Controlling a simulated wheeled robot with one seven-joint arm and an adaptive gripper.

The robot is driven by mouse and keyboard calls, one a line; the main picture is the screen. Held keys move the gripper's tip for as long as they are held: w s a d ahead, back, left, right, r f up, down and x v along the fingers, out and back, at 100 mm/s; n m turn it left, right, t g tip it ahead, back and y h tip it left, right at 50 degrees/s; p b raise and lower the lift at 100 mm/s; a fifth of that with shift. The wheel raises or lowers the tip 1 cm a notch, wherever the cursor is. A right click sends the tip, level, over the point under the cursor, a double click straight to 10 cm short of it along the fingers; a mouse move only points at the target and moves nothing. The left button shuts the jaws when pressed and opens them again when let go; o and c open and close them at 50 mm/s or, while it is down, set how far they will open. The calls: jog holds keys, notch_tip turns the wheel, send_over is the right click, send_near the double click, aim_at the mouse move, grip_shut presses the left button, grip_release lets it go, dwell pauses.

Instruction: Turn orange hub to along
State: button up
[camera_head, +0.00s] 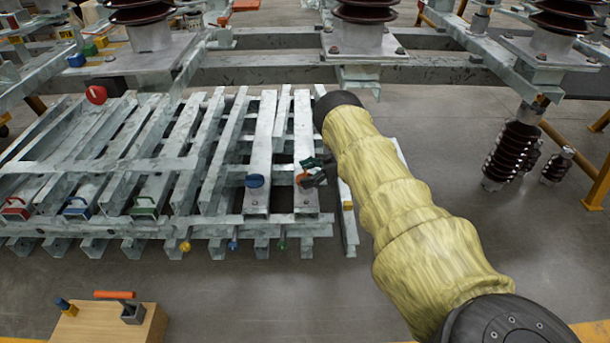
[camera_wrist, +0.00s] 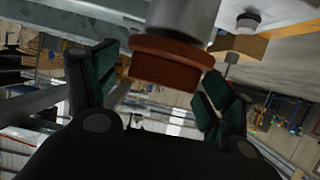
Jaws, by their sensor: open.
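The orange hub (camera_head: 302,176) is a small piece on the grey steel frame, mostly hidden by my gripper (camera_head: 313,169) in the head view. In the wrist view the orange hub (camera_wrist: 168,64) looks brownish-orange, with a block-like lower part below a grey cylinder. My gripper (camera_wrist: 158,82) is open there, with one dark green finger on each side of the hub. The hub sits between or just beyond the fingertips; I cannot tell whether either finger touches it.
A wooden box (camera_head: 105,326) with an orange-handled tool (camera_head: 114,294) stands at front left. Brown insulators (camera_head: 510,150) stand at right.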

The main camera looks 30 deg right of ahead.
jog(key=v, duration=1.2)
dwell(0.5)
